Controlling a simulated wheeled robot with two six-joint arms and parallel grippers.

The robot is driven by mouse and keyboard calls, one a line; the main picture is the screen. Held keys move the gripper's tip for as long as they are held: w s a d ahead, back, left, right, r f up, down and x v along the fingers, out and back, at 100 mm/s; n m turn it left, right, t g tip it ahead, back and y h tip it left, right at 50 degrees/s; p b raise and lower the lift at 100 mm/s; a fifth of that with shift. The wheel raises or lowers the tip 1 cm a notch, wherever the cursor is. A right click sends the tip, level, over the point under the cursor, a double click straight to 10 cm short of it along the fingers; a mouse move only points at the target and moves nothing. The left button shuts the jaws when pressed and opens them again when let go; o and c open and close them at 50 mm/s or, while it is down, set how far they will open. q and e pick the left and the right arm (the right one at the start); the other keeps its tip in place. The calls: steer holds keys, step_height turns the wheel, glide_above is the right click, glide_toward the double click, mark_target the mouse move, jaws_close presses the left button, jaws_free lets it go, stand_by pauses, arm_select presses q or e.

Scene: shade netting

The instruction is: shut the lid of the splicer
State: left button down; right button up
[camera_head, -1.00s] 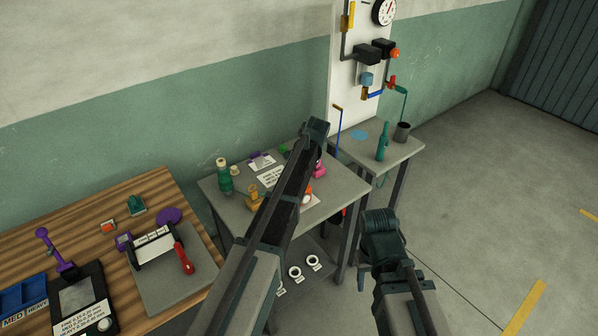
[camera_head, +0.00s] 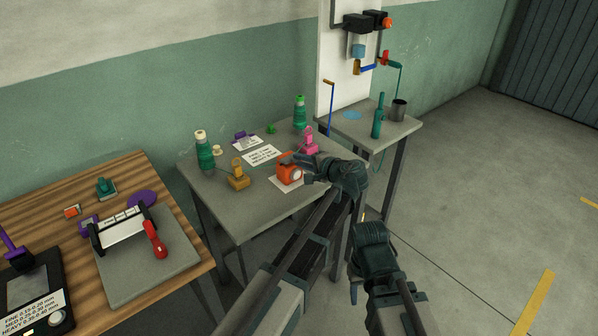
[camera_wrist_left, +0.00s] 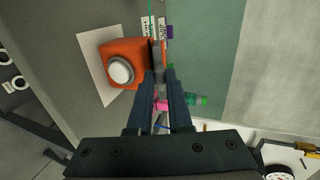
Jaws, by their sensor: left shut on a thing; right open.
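An orange box (camera_head: 286,172) with a round white knob sits on a white sheet (camera_head: 283,186) on the grey table; it looks like the splicer, but its lid cannot be told apart clearly. In the left wrist view the orange box (camera_wrist_left: 128,58) lies just left of the fingers. My left gripper (camera_head: 290,159) reaches over the box's top right edge. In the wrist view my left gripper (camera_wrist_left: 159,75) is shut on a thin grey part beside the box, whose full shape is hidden. My right gripper (camera_head: 368,232) is open, in front of the table, away from the box.
A wooden bench (camera_head: 190,270) is at left, a small side table (camera_head: 385,130) behind right.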

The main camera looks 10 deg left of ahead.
arm_select(q)
steer(key=shift+s+d+f+t+y+b, duration=0.1)
steer(key=shift+f+t+y+b, duration=0.45)
steer(key=shift+b, duration=1.3)
steer(key=shift+s+d+f+t+y+b, duration=0.1)
steer(key=shift+f+t+y+b, duration=0.45)
steer(key=shift+b, duration=1.3)
steer(key=shift+f+y+b, duration=0.25)
steer(key=shift+y+b, duration=0.15)
steer(key=shift+b, duration=0.2)
